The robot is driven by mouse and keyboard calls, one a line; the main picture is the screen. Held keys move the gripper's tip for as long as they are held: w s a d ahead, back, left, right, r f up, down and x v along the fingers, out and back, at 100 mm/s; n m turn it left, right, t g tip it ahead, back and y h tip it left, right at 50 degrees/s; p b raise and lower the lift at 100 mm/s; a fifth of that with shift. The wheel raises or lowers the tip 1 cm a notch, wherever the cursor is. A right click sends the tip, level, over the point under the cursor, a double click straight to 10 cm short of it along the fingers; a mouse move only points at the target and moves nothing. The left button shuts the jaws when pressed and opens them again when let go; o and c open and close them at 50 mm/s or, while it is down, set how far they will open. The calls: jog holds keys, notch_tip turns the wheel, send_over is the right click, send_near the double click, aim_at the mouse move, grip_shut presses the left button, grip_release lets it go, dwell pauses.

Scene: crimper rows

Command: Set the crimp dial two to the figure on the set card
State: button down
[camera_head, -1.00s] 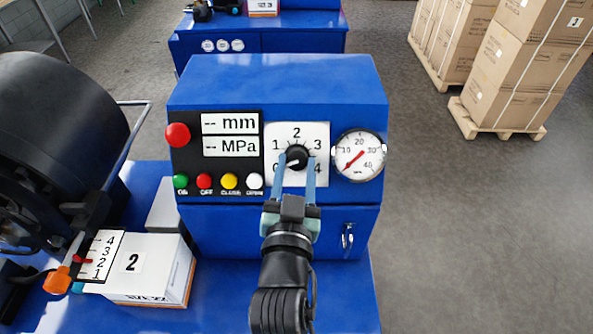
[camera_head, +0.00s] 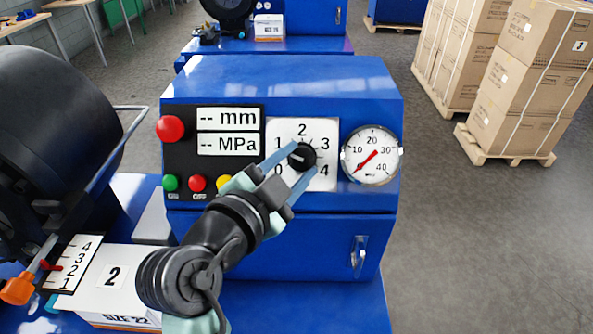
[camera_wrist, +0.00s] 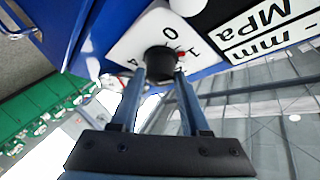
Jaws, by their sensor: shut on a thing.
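The crimp dial is a black knob (camera_head: 301,156) on a white plate (camera_head: 318,130) marked 0 to 4. My gripper (camera_head: 286,168) is shut on the knob from the lower left, one finger on each side. The wrist view shows the knob (camera_wrist: 160,61) between the fingertips, with a small red mark near the 1. A white card (camera_head: 112,275) reading 2 lies on a white box. Beside it a scale card (camera_head: 70,268) reads 1 to 4, with a red pointer near 2 and 3.
A pressure gauge (camera_head: 371,155) sits right of the dial, and blank mm and MPa displays (camera_head: 228,131) left of it. Coloured buttons (camera_head: 197,184) are partly behind my arm. An orange-tipped lever (camera_head: 18,289) stands at lower left. Cartons (camera_head: 526,80) stand on pallets at right.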

jog(key=shift+a+m+g+h, duration=0.1)
jog(key=shift+m+g+h, duration=0.25)
jog(key=shift+m, duration=0.35)
jog(key=shift+c, duration=1.9)
grip_release()
jog(key=b+v, duration=0.2)
jog(key=v, duration=1.1)
jog(key=shift+r+b, duration=0.25)
jog(key=shift+b, duration=0.05)
jog(key=shift+w, duration=0.1)
